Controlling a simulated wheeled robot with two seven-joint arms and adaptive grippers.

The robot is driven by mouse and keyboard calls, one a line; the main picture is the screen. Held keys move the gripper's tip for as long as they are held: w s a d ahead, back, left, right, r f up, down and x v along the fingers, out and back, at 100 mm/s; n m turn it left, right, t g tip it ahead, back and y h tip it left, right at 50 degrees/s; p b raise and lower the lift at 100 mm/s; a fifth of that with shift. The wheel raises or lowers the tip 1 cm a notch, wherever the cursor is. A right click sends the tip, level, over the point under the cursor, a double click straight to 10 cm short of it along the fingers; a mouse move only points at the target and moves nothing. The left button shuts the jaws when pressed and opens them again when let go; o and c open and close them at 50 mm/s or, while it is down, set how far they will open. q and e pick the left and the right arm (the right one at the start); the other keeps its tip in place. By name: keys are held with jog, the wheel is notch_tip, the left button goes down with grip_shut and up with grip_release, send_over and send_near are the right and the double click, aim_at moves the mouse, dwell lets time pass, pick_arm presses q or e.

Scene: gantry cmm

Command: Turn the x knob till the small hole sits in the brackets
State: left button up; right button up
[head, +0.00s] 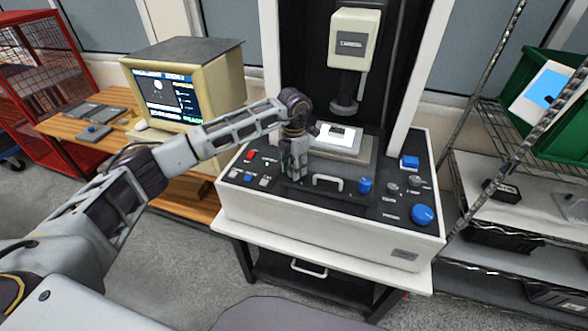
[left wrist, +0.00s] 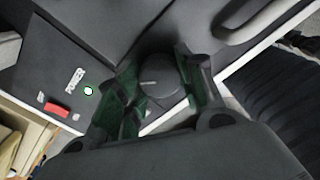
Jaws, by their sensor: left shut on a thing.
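My left gripper (head: 293,172) reaches down onto the left part of the machine's dark control panel (head: 335,195). In the left wrist view its two green-lined fingers (left wrist: 162,92) are shut on a dark round knob (left wrist: 160,76) with a pale pointer line on top. The knob's label is not readable, and the gripper hides the knob in the head view. The monitor (head: 171,96) at the left shows a dark picture with a pale round shape; the brackets and small hole are too small to make out. My right gripper is not in view.
A handle (head: 328,180), a blue knob (head: 365,185) and a large blue knob (head: 422,215) are on the panel to the right. A red switch (left wrist: 57,110) and a lit lamp (left wrist: 88,91) are left of the fingers. The stage (head: 341,140) stands behind under the probe head (head: 353,40).

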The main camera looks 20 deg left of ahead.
pick_arm(q)
jog(key=shift+n, duration=1.3)
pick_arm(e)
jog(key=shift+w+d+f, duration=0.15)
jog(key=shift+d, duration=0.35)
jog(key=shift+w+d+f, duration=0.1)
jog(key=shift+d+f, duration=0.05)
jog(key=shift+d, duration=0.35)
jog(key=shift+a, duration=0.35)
pick_arm(q)
jog(key=o, duration=1)
jog(key=shift+r, duration=0.1)
jog(key=shift+r, duration=5.9)
